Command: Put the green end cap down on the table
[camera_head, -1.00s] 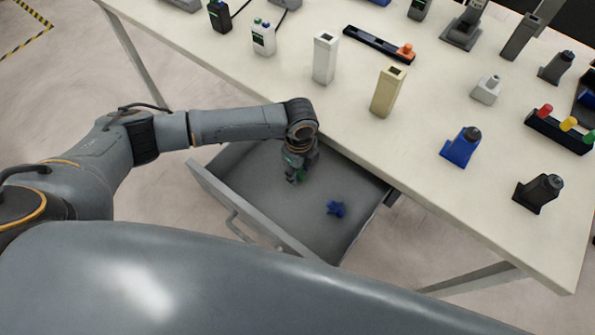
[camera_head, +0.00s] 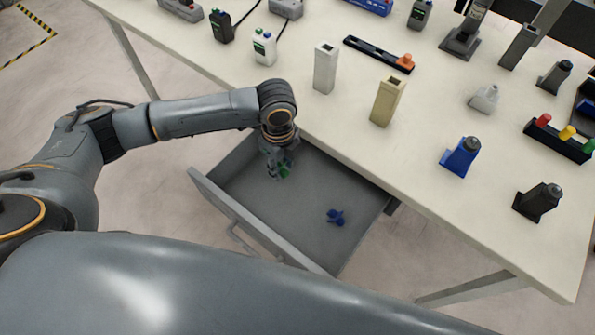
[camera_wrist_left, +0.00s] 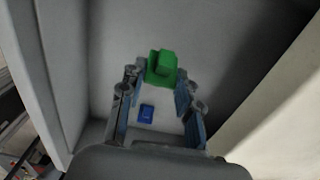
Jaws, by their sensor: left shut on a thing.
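The green end cap (camera_wrist_left: 161,67) is between the fingertips of my left gripper (camera_wrist_left: 160,80) in the left wrist view. In the head view, a bit of the green end cap (camera_head: 284,171) shows at the tips of my left gripper (camera_head: 277,168), over the left part of the open drawer (camera_head: 290,220). The gripper is shut on it; its exact height above the drawer floor is hard to tell. The table (camera_head: 420,140) stands behind and to the right of the drawer, its top above it. My right gripper is not in view.
A blue part (camera_head: 336,217) lies on the drawer floor. Along the table's near side stand a white block (camera_head: 325,70), a tan block (camera_head: 387,103), a blue holder (camera_head: 459,160) and a black holder (camera_head: 537,203). The tabletop between the tan block and blue holder is clear.

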